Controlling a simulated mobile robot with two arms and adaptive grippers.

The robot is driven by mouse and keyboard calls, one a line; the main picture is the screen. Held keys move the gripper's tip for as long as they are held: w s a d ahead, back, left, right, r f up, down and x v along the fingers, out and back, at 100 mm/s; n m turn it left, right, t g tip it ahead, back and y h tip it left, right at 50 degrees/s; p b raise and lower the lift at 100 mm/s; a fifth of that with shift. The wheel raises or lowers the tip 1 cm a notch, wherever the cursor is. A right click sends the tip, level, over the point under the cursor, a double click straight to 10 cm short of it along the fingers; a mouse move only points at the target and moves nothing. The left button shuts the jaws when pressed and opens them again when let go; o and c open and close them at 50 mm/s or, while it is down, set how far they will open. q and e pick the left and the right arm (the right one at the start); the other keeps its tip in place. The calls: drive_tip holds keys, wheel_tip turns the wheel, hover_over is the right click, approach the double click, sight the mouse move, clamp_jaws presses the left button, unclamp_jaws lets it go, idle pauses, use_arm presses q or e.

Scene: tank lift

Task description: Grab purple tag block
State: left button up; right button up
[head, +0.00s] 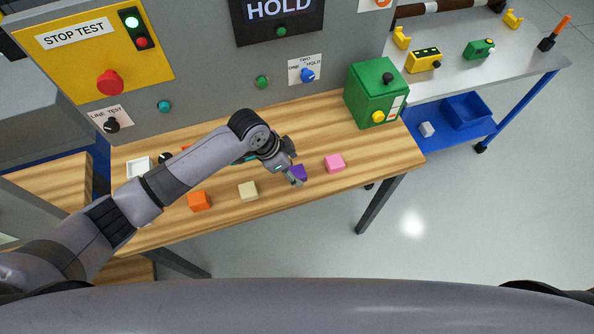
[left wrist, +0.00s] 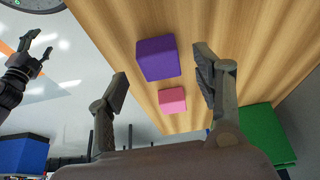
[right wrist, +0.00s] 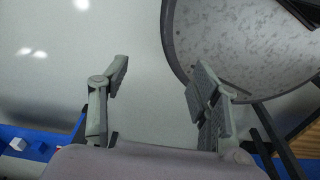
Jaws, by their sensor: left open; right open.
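The purple block (head: 299,172) sits on the wooden table, partly hidden by my left gripper (head: 293,179) in the head view. In the left wrist view the purple block (left wrist: 158,58) lies ahead of and between the two fingertips of my left gripper (left wrist: 162,85), nearer the right finger. The left gripper is open and holds nothing. My right gripper (right wrist: 160,75) is open and empty in the right wrist view, over the grey floor and away from the table. It also shows at the left edge of the left wrist view (left wrist: 25,65).
A pink block (head: 335,162) lies right of the purple one. A cream block (head: 248,190) and an orange block (head: 199,201) lie to the left. A green box (head: 372,92) stands at the table's right end. A grey panel (head: 215,75) rises behind the table.

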sight(297, 174)
use_arm(q)
drive_tip(key=shift+x, duration=1.2)
drive_tip(key=c, duration=1.3)
